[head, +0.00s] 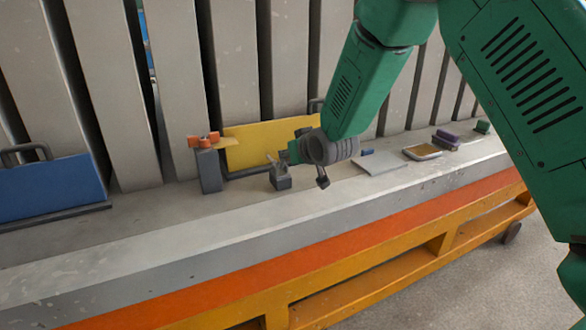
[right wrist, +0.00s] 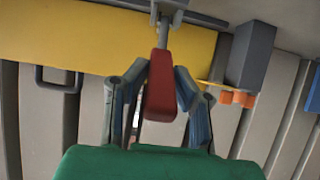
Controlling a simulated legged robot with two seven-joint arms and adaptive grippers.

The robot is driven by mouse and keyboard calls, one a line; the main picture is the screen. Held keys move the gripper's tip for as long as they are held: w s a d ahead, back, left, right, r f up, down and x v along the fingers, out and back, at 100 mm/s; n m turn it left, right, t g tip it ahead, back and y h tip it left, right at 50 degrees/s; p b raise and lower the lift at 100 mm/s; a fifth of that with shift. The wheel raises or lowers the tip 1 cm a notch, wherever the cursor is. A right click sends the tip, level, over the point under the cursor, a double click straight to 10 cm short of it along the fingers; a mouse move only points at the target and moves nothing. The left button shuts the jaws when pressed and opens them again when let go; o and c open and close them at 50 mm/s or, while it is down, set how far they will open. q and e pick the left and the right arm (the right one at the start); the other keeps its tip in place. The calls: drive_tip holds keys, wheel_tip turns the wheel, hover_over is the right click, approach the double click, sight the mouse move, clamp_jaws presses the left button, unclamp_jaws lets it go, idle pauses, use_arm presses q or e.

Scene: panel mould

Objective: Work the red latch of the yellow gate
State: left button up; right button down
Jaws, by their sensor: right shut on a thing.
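The yellow gate (head: 262,137) stands upright at the back of the grey ledge in the head view. It also shows in the right wrist view (right wrist: 120,35). The red latch (right wrist: 160,90) is a tapered handle on a small grey mount (right wrist: 170,8), in front of the gate. My right gripper (right wrist: 161,82) is shut on the red latch, one finger on each side. In the head view my right gripper (head: 275,160) is small, just above a grey block (head: 281,181); I cannot make out the red latch there. My left gripper is not in view.
A grey post (head: 210,171) with an orange piece (head: 204,140) stands left of the gate. A blue panel (head: 45,185) is at far left. A grey plate (head: 382,164), a shallow tray (head: 423,153) and a purple object (head: 446,139) lie right. The ledge's front strip is clear.

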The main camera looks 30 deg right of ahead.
drive_tip(key=shift+s+a+f+t+h+b, duration=0.15)
drive_tip(key=shift+s+f+t+b, duration=0.7)
drive_tip(key=shift+b, duration=1.45)
drive_tip(key=shift+s+d+f+t+h+b, duration=0.1)
drive_tip(key=shift+s+f+t+h+b, duration=0.2)
drive_tip(key=shift+f+t+b, duration=1.55)
drive_tip(key=shift+s+a+f+t+h+b, duration=0.15)
drive_tip(key=shift+s+f+t+b, duration=0.35)
drive_tip(key=shift+b, duration=2.3)
drive_tip(key=shift+s+r, duration=0.1)
drive_tip(key=shift+s, duration=0.05)
drive_tip(key=c, duration=1.4)
unclamp_jaws()
drive_tip(key=shift+o, duration=0.2)
drive_tip(key=shift+d+r, duration=0.1)
drive_tip(key=shift+r, duration=0.1)
drive_tip(key=s+a+f, duration=0.1)
drive_tip(key=s, duration=1)
drive_tip(key=shift+s+a+f, duration=0.15)
drive_tip(key=shift+s+f, duration=0.05)
drive_tip(key=shift+s, duration=0.15)
drive_tip(key=shift+f, duration=0.1)
